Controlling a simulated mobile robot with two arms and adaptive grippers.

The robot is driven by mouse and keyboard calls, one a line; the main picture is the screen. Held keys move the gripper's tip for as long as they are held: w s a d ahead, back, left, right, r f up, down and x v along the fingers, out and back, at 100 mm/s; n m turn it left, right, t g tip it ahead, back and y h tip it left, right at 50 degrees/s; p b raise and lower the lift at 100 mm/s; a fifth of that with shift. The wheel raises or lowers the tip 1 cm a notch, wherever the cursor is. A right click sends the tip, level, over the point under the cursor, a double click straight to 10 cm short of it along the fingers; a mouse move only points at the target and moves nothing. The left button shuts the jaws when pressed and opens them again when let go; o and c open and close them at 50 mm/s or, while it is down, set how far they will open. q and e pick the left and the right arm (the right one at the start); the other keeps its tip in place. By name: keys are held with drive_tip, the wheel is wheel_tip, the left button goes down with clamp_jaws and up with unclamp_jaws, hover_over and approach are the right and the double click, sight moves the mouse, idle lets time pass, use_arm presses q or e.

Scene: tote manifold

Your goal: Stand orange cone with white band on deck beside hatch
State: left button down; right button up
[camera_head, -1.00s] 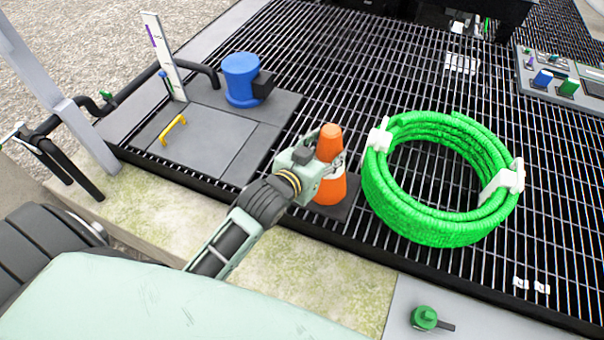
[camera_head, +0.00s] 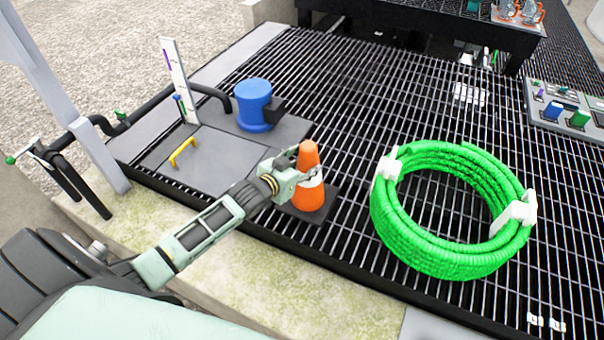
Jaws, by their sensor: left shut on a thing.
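The orange cone with a white band (camera_head: 309,192) is upright on its dark square base in the middle of the camera_head view. My left gripper (camera_head: 308,174) is shut on the cone around its white band, reaching in from the left. The hatch (camera_head: 215,152) is a flat grey panel with a yellow handle (camera_head: 183,152), left of the cone. The cone's base is close to the panel's right front edge, over the deck grating (camera_head: 345,95). I cannot tell whether the base touches the grating. My right gripper is not in view.
A green hose coil (camera_head: 450,262) with white clips lies on the grating to the right. A blue cylinder (camera_head: 254,103) and a white gauge board (camera_head: 178,80) stand behind the hatch. A control panel (camera_head: 565,105) is at far right. Grating behind the cone is clear.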

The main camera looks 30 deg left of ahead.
sight(302, 173)
use_arm(q)
drive_tip(key=shift+w+a, duration=0.15)
drive_tip(key=shift+a, duration=0.1)
drive_tip(key=shift+f, duration=2.15)
drive_tip(key=c, duration=0.7)
unclamp_jaws()
drive_tip(key=shift+c, duration=0.2)
drive_tip(key=v, duration=1.2)
drive_tip(key=shift+p, duration=0.4)
drive_tip(key=shift+a, duration=0.1)
